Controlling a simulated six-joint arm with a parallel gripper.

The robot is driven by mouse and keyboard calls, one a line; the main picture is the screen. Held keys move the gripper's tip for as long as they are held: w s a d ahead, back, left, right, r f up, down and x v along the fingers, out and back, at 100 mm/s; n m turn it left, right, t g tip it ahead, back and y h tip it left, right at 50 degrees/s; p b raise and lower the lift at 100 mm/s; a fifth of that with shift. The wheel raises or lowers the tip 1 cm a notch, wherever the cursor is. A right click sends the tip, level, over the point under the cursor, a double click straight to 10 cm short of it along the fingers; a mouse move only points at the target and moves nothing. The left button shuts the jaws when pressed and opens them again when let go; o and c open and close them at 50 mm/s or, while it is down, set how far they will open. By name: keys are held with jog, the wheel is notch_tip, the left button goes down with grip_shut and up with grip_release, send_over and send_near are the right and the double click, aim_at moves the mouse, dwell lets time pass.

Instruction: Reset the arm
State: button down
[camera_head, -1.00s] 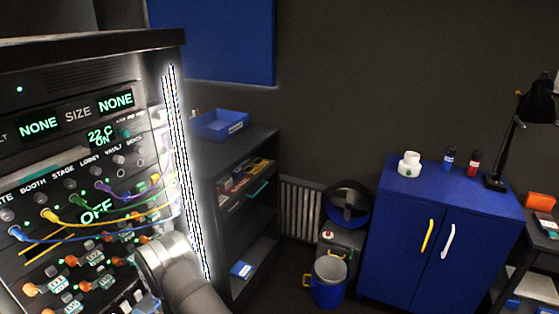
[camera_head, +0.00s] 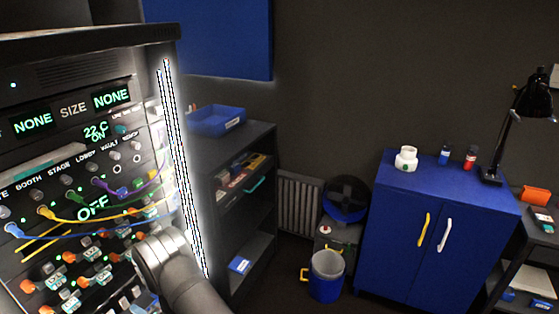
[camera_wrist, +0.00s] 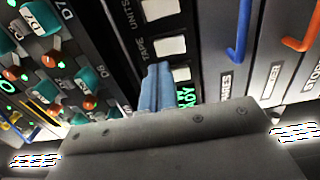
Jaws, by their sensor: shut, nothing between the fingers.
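My gripper (camera_wrist: 157,88) shows in the wrist view with its two blue fingers pressed together and nothing between them. It points at a dark panel with white square buttons (camera_wrist: 163,10) and the label TAPE UNITS. A green-lit display (camera_wrist: 186,96) sits just beside the fingertips and is partly hidden by them. I cannot tell whether the fingers touch the panel. In the head view my grey arm reaches in at the lower left, in front of the equipment rack (camera_head: 75,75). No trackball can be made out.
Teal and orange knobs (camera_wrist: 88,78) crowd the panel's left side. Blue (camera_wrist: 238,30) and orange (camera_wrist: 300,30) handles are at the right. Patch cables (camera_head: 90,232) hang across the rack. A dark shelf (camera_head: 250,142), blue bin (camera_head: 326,275) and blue cabinet (camera_head: 395,230) stand to the right.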

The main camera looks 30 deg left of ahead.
jog(key=d+f+y, duration=0.1)
jog(key=d+f, duration=0.2)
jog(key=d, duration=0.7)
jog(key=w+d+f+m+t+h, duration=0.1)
jog(key=w+f+m, duration=0.4)
jog(key=m, duration=0.7)
jog(key=w+d+f+m+t+h, duration=0.1)
jog(key=w+f+m+t+h, duration=0.2)
jog(key=f+m, duration=0.5)
jog(key=shift+w+f+m+t+h, duration=0.25)
jog(key=shift+w+m+t+h, duration=0.2)
jog(key=shift+w+m, duration=1.3)
jog(key=shift+s+m, duration=0.35)
jog(key=s+a+r+n+g+y, duration=0.1)
jog(key=s+r+n, duration=0.4)
jog(key=n, duration=0.7)
jog(key=shift+a+r+g+y, duration=0.35)
jog(key=shift+r+g+y, duration=0.3)
jog(key=shift+r+y, duration=0.25)
